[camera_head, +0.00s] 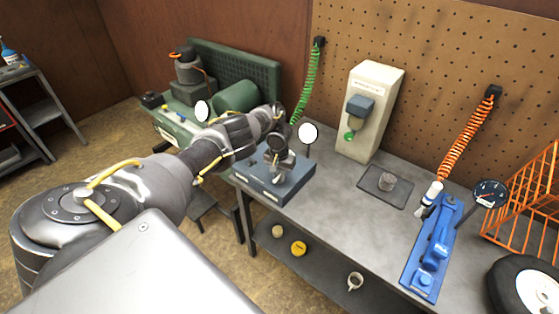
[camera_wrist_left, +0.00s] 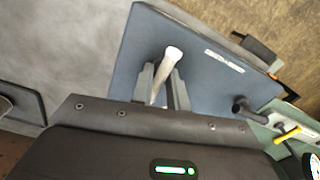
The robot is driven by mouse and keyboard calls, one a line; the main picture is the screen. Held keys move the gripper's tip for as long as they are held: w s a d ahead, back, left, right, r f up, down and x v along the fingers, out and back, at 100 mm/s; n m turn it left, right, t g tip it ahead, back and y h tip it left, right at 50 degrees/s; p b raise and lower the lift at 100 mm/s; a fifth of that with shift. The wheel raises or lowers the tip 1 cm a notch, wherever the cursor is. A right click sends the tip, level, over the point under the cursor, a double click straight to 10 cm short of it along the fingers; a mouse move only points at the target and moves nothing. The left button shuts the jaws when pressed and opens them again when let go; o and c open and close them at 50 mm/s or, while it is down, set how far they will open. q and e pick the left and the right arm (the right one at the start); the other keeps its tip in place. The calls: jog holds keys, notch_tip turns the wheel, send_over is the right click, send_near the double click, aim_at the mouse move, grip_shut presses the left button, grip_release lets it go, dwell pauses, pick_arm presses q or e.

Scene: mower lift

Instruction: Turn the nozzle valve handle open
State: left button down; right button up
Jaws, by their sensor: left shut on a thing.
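A blue-grey box (camera_head: 290,190) stands at the left end of the grey workbench, with my left gripper (camera_head: 277,158) over its top. In the left wrist view, the box's flat top (camera_wrist_left: 135,55) carries a small pale label. A pale, slim lever (camera_wrist_left: 172,54), which looks like the valve handle, stands up between the fingers of my left gripper (camera_wrist_left: 162,88). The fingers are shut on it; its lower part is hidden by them. In the head view I cannot make out the handle apart from the gripper. My right gripper is in neither view.
A green machine (camera_head: 238,97) stands behind my left arm. The bench's middle front (camera_head: 345,215) is clear.

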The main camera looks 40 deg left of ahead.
aim_at(279, 176)
pick_arm(q)
jog(key=c, duration=1.5)
grip_release()
jog(key=shift+r, duration=0.1)
notch_tip(279, 176, up, 8)
jog(key=shift+a+r+p, duration=0.1)
jog(key=shift+r+p, duration=0.15)
jog(key=shift+p, duration=0.15)
jog(key=shift+r+b, duration=0.35)
jog(key=shift+r, duration=0.75)
